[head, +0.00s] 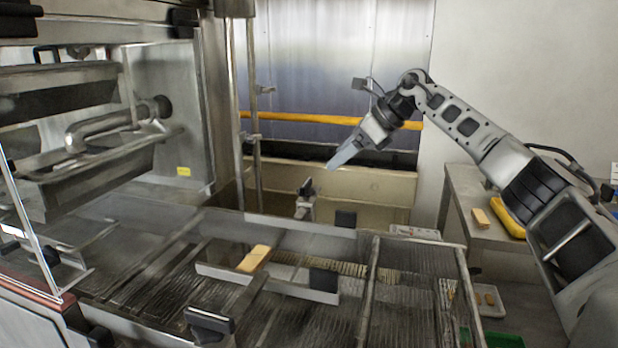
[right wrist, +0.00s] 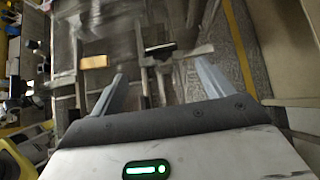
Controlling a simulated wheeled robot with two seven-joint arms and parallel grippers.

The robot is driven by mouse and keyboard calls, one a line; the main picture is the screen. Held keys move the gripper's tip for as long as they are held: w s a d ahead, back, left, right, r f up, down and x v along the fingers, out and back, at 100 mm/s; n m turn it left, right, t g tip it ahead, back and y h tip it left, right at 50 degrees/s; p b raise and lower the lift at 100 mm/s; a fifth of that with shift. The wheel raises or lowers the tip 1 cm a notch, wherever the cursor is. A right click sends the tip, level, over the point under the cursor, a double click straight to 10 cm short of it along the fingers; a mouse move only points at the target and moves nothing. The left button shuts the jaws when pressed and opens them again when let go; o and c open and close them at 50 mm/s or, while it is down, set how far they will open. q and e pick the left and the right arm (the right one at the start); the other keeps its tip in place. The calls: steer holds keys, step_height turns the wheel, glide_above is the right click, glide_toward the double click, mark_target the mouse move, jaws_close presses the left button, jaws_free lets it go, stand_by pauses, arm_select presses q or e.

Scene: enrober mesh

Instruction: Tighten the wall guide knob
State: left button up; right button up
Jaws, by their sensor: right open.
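A dark knob (head: 307,187) stands on a short grey post at the back edge of the mesh belt (head: 205,270). In the right wrist view a dark bar-shaped handle (right wrist: 160,48) shows beyond and between the fingertips; it appears to be this knob. My right gripper (head: 345,155) is open and empty, above and to the right of the knob, apart from it, fingers pointing down and left. It also shows in the right wrist view (right wrist: 160,82). A metal guide wall (head: 285,288) lies across the belt with a black block on it. My left gripper is not in view.
A tan bar (head: 253,258) lies on the belt by the guide wall. Another black handle (head: 210,322) is at the front. A vertical rod (head: 254,110) stands left of my right gripper. A yellow pipe (head: 310,119) runs behind it. A side table (head: 468,225) is at right.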

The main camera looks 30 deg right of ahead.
mark_target(306, 182)
steer(key=x, duration=1)
steer(key=shift+p, duration=0.4)
steer(key=shift+c, duration=0.3)
steer(key=shift+r, duration=0.1)
steer(key=c, duration=0.9)
